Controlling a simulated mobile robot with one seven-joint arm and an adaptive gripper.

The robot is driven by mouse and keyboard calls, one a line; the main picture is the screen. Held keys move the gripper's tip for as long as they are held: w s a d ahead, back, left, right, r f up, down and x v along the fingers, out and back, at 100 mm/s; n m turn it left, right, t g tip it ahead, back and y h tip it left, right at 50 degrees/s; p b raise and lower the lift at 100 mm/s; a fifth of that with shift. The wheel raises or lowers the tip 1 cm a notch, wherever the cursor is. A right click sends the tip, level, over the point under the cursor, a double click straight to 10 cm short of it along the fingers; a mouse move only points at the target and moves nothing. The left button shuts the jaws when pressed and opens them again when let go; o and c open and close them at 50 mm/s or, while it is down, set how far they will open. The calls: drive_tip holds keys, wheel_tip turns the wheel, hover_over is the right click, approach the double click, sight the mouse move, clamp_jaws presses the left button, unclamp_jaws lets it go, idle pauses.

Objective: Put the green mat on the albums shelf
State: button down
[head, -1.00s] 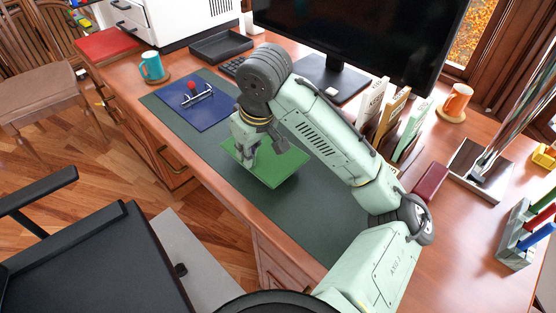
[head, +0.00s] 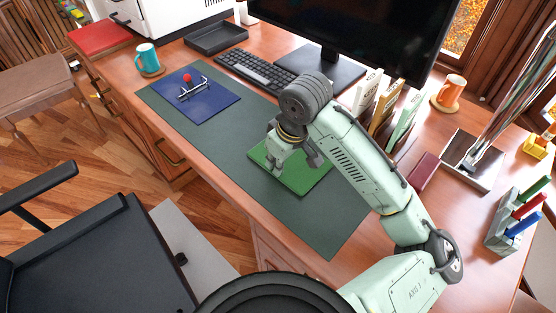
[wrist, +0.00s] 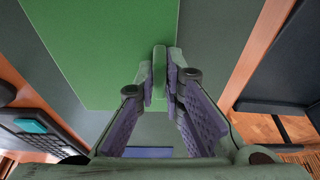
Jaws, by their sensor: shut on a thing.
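The green mat (head: 306,180) is a flat bright green rectangle over the dark green desk pad (head: 235,170) in the head view. It also fills the upper left of the wrist view (wrist: 100,45). My gripper (head: 277,168) points down at the mat's left part. In the wrist view its fingers (wrist: 160,85) are shut on a narrow upright green piece at the mat's edge. I cannot tell whether the mat rests on the pad or is slightly raised. No shelf that I can identify as the albums shelf is in view.
A blue mat (head: 215,102) carries a metal handle with a red ball. A keyboard (head: 255,72), monitor (head: 350,35), upright folders (head: 404,125), dark red case (head: 423,170) and orange mug (head: 452,90) stand around. The pad's near right part is clear. A black chair (head: 90,255) stands in front.

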drive_tip(key=shift+f, duration=0.2)
drive_tip(key=c, duration=1.7)
unclamp_jaws()
